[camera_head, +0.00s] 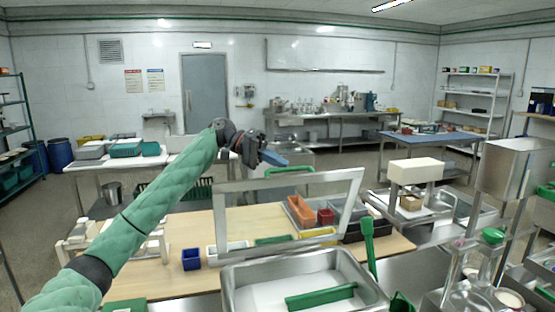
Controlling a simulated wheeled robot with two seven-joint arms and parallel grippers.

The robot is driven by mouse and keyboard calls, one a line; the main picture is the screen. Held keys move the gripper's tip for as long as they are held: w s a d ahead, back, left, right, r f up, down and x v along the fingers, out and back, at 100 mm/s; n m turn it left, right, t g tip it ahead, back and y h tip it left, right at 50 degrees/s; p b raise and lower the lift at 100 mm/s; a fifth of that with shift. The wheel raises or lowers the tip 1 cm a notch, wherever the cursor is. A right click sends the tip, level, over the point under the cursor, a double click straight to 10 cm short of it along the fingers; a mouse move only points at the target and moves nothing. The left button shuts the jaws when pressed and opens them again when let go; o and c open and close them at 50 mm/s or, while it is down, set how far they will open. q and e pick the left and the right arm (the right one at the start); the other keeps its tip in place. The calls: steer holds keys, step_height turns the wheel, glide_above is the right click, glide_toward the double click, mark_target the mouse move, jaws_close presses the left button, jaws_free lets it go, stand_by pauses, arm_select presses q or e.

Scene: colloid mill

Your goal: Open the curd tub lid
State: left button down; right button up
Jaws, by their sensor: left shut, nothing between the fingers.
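The curd tub (232,287) is an open steel basin at the front centre, with a pale inside. Its lid (226,225) looks like a steel frame with a see-through middle and stands up, tilted, at the tub's back edge. A green handle (290,170) sits at the lid's top edge. My left gripper (273,157) is shut and empty, just left of the handle and above the lid's top edge. I cannot tell whether it touches the handle. My right gripper is not in view.
A green bar tool (320,296) lies in the tub. A green paddle (368,245) stands upright at its right. The wooden table (190,222) behind holds a blue bin (191,259) and an orange bin (301,211). Steel equipment (515,170) stands at the right.

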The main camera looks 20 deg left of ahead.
mark_target(281, 169)
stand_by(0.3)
